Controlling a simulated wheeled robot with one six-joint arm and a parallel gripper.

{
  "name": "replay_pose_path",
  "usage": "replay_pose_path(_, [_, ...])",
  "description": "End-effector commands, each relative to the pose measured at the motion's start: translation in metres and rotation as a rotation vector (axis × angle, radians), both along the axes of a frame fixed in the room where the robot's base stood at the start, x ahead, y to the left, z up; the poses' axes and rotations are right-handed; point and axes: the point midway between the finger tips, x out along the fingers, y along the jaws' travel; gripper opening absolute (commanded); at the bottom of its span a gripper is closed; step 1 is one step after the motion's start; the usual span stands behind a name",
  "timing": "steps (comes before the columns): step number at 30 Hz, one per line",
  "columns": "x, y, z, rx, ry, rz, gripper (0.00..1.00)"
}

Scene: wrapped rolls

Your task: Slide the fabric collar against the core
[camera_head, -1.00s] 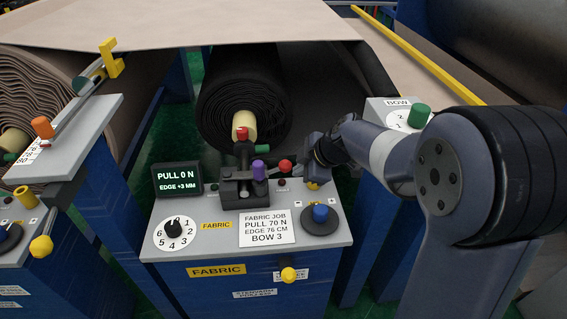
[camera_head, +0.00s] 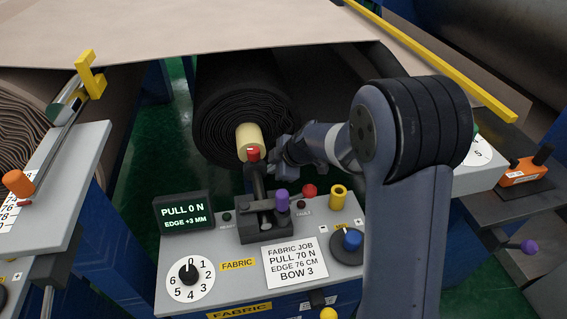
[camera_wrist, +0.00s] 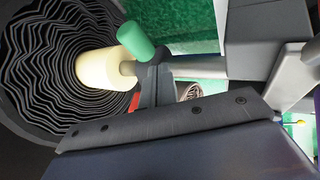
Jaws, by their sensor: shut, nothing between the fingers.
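The cream core (camera_head: 247,137) sticks out of the black fabric roll (camera_head: 215,110) in the head view. It also shows in the wrist view (camera_wrist: 103,68), with a grey shaft (camera_wrist: 128,68) leaving its end. A dark piece (camera_wrist: 152,82) with a green knob (camera_wrist: 136,40) sits on this shaft, and looks like the collar. A short length of bare shaft seems to lie between it and the core. In the head view I cannot make out the collar. My gripper (camera_head: 281,152) is shut and empty, just right of the core's end; its fingertips are hard to separate.
The fabric console (camera_head: 215,250) stands in front, with a red-topped lever (camera_head: 253,154), a purple knob (camera_head: 282,200), a dial (camera_head: 190,281) and a display (camera_head: 184,212) reading PULL 0 N, EDGE +3 MM. Another console (camera_head: 65,165) stands at left. A beige sheet (camera_head: 180,30) hangs above the roll.

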Motion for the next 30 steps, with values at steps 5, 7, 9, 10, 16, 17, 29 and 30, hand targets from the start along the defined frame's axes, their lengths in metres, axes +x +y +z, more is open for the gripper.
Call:
replay_pose_path(5, [0.005,0.008,-0.012,-0.001,0.001,0.002,0.0])
replay_pose_path(7, [0.006,0.009,-0.014,0.0,0.0,0.0,0.0])
replay_pose_path(9, [0.007,0.01,-0.015,0.0,0.0,0.0,0.0])
replay_pose_path(10, [0.007,0.01,-0.015,0.0,0.0,0.0,0.0])
replay_pose_path(16, [0.007,0.01,-0.016,0.0,0.0,0.0,0.0])
replay_pose_path(17, [0.007,0.01,-0.016,0.0,0.0,0.0,0.0])
replay_pose_path(29, [0.046,0.02,-0.02,0.002,-0.003,0.002,0.0])
replay_pose_path(30, [0.051,0.021,-0.02,0.002,-0.003,0.002,0.0])
